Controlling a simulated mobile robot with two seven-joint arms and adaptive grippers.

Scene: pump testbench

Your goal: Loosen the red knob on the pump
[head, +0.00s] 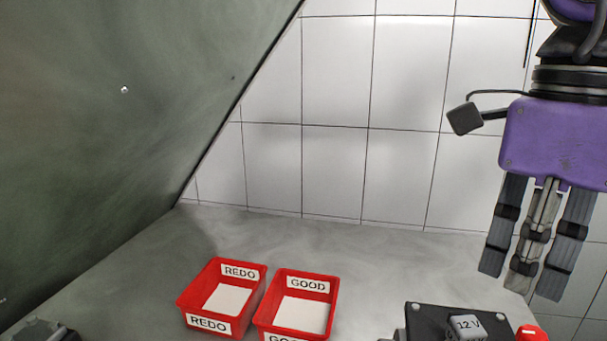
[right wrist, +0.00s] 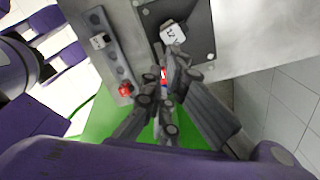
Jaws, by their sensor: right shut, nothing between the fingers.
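My right gripper (head: 522,281) hangs with its dark fingers down at the right of the head view, above the black 12 V plate (head: 424,320) and to its right. The fingers are shut and empty; they also show in the right wrist view (right wrist: 163,92). A red knob-like part (head: 531,333) is at the bottom edge of the head view, below the fingertips and apart from them. In the right wrist view, a red round part (right wrist: 125,90) sits on a grey strip, and a sliver of red shows behind the fingers. I cannot tell which is the pump's knob.
Two red bins, REDO (head: 207,324) and GOOD (head: 322,331), stand side by side on the grey bench. Bare bench lies between the GOOD bin and the tiled wall (head: 335,165). A large dark green panel (head: 110,130) slants across the left. A dark object (head: 45,332) is cut off at bottom left.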

